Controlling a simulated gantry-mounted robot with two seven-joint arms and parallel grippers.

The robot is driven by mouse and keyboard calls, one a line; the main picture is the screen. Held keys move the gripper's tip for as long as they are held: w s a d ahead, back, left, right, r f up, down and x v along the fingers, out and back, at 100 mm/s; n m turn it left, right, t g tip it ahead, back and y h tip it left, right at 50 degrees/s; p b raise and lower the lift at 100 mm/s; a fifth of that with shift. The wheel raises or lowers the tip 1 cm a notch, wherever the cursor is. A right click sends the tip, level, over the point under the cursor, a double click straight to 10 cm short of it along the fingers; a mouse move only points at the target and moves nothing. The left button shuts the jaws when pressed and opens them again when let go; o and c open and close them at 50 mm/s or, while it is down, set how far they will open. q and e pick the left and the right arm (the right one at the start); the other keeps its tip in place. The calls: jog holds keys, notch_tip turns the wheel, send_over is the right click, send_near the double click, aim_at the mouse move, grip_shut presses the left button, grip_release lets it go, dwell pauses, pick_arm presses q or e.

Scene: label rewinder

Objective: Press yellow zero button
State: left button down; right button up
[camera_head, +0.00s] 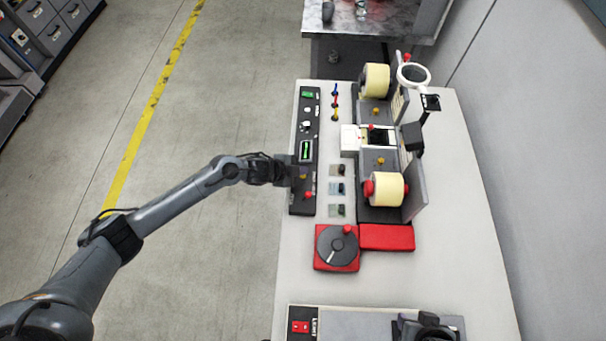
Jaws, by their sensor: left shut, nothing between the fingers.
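The black control panel (306,128) is a long narrow strip along the left side of the white table. A small yellow button (303,177) sits near its lower end, with a red button (308,195) just below. My left gripper (290,174) reaches in from the left, shut and empty. Its tips are over the panel's left edge, close beside the yellow button. I cannot tell whether they touch it. Other small yellow knobs sit on the rewinder (379,163). My right gripper is not in view.
The white table (459,250) carries the rewinder with two cream label rolls (387,189), a red-based round dial (337,247) and a red block (386,237). Small sample squares (337,188) lie between panel and rewinder. Another device (357,325) stands at the front. Open floor lies left.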

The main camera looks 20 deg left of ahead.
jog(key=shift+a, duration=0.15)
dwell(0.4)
pick_arm(q)
jog(key=shift+f, duration=0.15)
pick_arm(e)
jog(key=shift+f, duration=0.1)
pick_arm(q)
jog(key=shift+f, duration=0.25)
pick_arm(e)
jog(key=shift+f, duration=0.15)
pick_arm(q)
jog(key=shift+f+b, duration=0.4)
jog(key=shift+b, duration=0.05)
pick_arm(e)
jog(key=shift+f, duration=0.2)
pick_arm(q)
jog(key=shift+r, duration=0.1)
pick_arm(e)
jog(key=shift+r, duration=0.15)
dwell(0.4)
pick_arm(q)
jog(key=shift+r+p, duration=0.7)
jog(key=shift+p, duration=0.15)
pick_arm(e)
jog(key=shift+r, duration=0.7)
